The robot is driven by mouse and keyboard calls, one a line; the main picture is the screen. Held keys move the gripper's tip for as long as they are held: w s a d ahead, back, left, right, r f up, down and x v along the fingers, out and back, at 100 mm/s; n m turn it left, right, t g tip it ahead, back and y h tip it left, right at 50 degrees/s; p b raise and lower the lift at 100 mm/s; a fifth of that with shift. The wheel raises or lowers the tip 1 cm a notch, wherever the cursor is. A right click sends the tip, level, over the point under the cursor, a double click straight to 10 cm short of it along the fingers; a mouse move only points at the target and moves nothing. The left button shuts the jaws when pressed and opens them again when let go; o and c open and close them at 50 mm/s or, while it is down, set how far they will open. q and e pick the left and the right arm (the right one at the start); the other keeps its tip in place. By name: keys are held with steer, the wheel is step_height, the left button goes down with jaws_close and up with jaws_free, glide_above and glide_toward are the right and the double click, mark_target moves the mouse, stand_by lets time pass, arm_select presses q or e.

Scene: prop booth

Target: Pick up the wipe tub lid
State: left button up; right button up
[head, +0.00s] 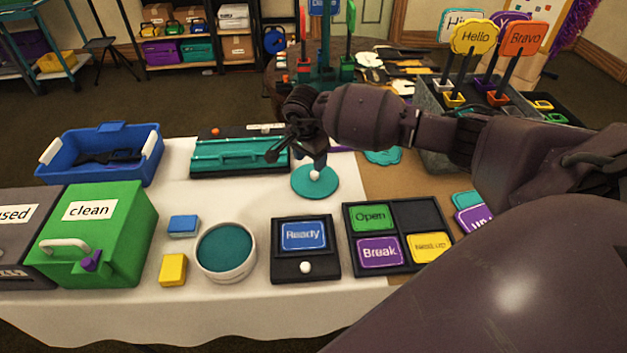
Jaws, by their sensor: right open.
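The wipe tub lid (308,188) is a flat teal disc with a small white knob on top. It lies on the white tablecloth near the middle of the table. The round white wipe tub (226,273) stands uncovered in front of it and to the left, with teal contents showing. My right gripper (296,160) is open and empty, its fingers spread above and behind the lid. One finger hangs close to the knob; I cannot tell if they touch. My left gripper is out of view.
A teal tray (235,155) is just left of the gripper. A black stand with a blue Ready card (304,235) and a card board (405,215) are in front. Sponges, a green clean box (115,240) and a blue bin (140,172) stand left.

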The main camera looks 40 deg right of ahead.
mark_target(314, 173)
steer(key=shift+d+f+b, duration=0.1)
steer(key=shift+d+f, duration=0.1)
steer(key=shift+f, duration=0.75)
steer(key=shift+d+f+b, duration=0.15)
steer(key=shift+d+f, duration=0.05)
steer(key=shift+f, duration=0.75)
steer(key=shift+d+f+b, duration=0.1)
steer(key=shift+d+f, duration=0.1)
steer(key=shift+f, duration=0.75)
steer(key=shift+r, duration=0.1)
steer(key=c, duration=1)
